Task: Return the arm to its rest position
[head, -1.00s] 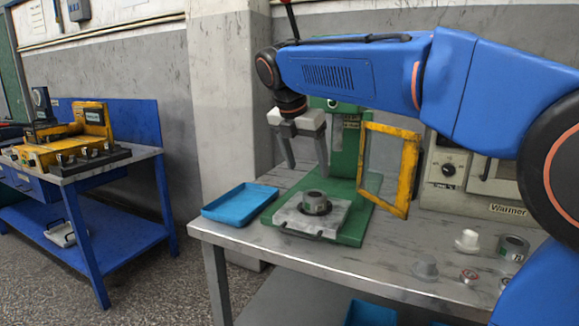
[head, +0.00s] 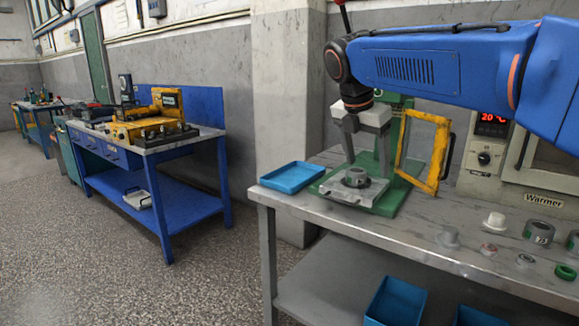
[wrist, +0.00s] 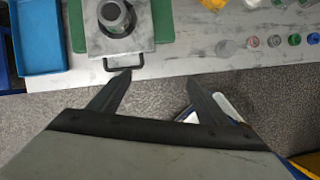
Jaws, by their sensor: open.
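My gripper (head: 366,146) is at the end of the blue arm, which is stretched out from the right of the head view. The gripper is open with nothing between its fingers, pointing down near the green press (head: 383,190) on the grey table. In the wrist view the two fingers (wrist: 165,95) are spread apart over the table's front edge and the floor. A grey metal ring part (head: 356,177) sits on the press's metal plate (head: 340,188); it also shows in the wrist view (wrist: 116,17).
A yellow-framed guard (head: 440,155) stands open beside the press. A blue tray (head: 292,178) lies to its left. The warmer (head: 487,165) and several small parts are to the right. Blue bins (head: 396,300) are below. A blue workbench (head: 185,200) stands left, with open floor between.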

